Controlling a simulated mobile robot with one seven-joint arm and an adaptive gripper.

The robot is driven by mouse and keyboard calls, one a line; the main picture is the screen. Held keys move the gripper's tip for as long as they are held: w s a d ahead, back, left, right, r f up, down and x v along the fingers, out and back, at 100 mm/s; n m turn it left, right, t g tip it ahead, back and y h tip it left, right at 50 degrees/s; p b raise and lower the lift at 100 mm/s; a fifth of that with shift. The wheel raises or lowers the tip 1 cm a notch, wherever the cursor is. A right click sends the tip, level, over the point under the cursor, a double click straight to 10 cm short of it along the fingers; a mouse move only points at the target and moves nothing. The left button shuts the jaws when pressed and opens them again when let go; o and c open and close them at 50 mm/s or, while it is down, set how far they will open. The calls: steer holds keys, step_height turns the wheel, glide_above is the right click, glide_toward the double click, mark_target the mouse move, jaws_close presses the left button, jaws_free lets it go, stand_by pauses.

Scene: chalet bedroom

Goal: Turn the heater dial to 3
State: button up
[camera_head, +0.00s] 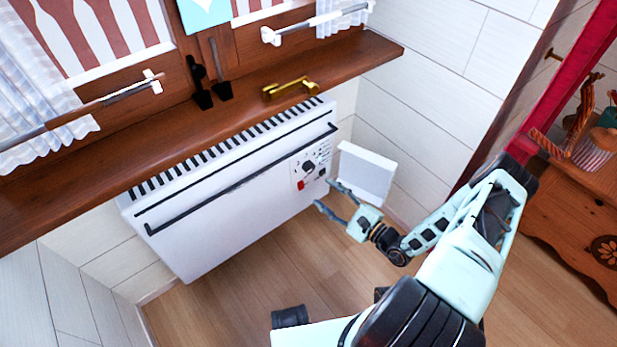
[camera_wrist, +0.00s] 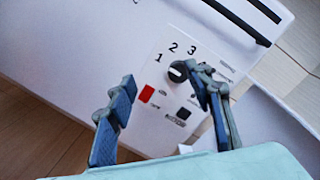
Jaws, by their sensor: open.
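The white heater (camera_head: 240,190) stands under the wooden sill, with a control panel at its right end. The black heater dial (camera_head: 308,167) sits on that panel. In the wrist view the dial (camera_wrist: 180,71) shows with the numbers 1, 2 and 3 around its upper side. Its pointer setting is too small to tell for sure. A red switch (camera_wrist: 146,94) is below left of it. My gripper (camera_head: 327,194) is open in front of the panel. In the wrist view my gripper (camera_wrist: 163,82) has its fingers spread, the right fingertip beside or overlapping the dial's right edge; contact cannot be told.
A white open flap (camera_head: 366,173) stands out at the heater's right end, close to my gripper. The wooden sill (camera_head: 190,130) overhangs the heater. A wooden cabinet (camera_head: 575,230) is at the right. The floor (camera_head: 260,270) before the heater is clear.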

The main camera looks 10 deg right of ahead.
mark_target(311, 170)
steer(key=w+b, duration=0.1)
steer(key=w, duration=0.2)
steer(key=w+a+f+m+t+h+b, duration=0.1)
steer(key=w, duration=0.3)
steer(key=w+a+h+b, duration=0.1)
steer(key=w, duration=0.3)
steer(key=shift+a+f+m+t, duration=0.2)
steer(key=shift+f+m+t, duration=0.15)
steer(key=shift+m+t, duration=0.05)
steer(key=c, duration=1.2)
